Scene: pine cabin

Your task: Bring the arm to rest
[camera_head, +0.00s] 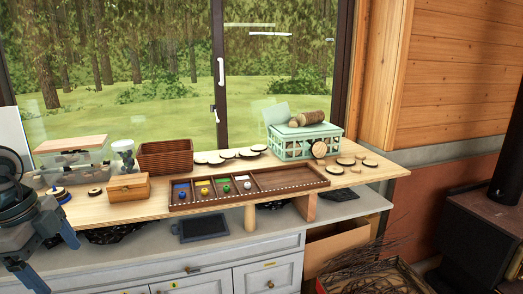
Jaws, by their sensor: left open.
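My left arm comes in from the left edge. Its gripper (60,262) hangs at the lower left, in front of the table and the drawers. Its two fingers are apart, with nothing seen between them. It is clear of the wooden table (228,215) and touches none of the things on it. My right arm and gripper do not show.
A long divided wooden tray (250,203) holds small coloured pieces. A wicker basket (165,158), a wooden box (128,187), clear containers (72,158) and a green crate (305,140) stand behind and beside it. Wood slices (348,161) lie at right. Grey drawers (220,265) stand below.

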